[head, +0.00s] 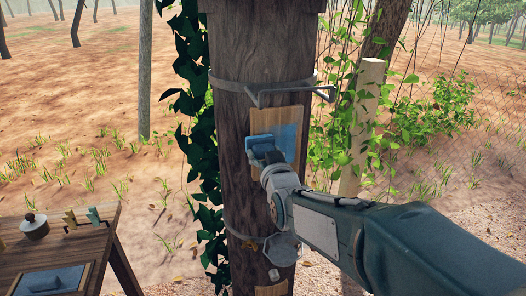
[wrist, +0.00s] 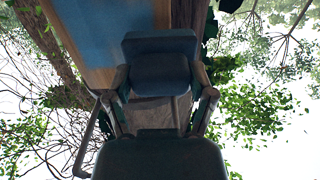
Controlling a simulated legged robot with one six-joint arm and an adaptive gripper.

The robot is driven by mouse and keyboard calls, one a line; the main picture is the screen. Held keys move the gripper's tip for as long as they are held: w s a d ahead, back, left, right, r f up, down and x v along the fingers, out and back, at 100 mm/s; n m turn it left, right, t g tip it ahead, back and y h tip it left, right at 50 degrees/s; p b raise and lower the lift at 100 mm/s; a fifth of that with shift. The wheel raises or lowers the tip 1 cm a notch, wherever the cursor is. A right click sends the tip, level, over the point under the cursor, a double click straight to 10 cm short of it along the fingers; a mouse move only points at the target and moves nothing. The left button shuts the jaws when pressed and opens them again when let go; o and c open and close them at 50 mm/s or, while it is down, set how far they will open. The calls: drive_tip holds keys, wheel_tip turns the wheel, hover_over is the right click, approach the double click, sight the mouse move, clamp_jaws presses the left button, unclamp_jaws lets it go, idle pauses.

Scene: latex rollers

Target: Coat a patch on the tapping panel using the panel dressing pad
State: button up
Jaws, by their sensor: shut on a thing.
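The tapping panel (head: 258,118) is a pale wooden board on the dark trunk, with a blue patch (head: 289,138) on its face. In the wrist view the blue patch (wrist: 98,28) shows at the upper left, with wood beside it. My gripper (head: 267,159) is shut on the blue-grey panel dressing pad (head: 262,142), at the left part of the panel. The pad (wrist: 160,48) fills the middle of the wrist view, between the fingers (wrist: 160,82). It is at or very close to the panel face; contact cannot be made out. The pad hides part of the panel.
A metal band and wire bracket (head: 290,92) circle the trunk (head: 237,190) above the panel. A cup (head: 282,249) hangs below. Ivy (head: 197,120) climbs the left side; a wooden post (head: 361,125) stands right. A table (head: 95,250) with a lidded pot (head: 34,227) and a blue tray (head: 50,281) is lower left.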

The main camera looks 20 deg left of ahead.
drive_tip(key=shift+v, duration=2.3)
drive_tip(key=shift+s+d, duration=0.1)
drive_tip(key=shift+v, duration=1.35)
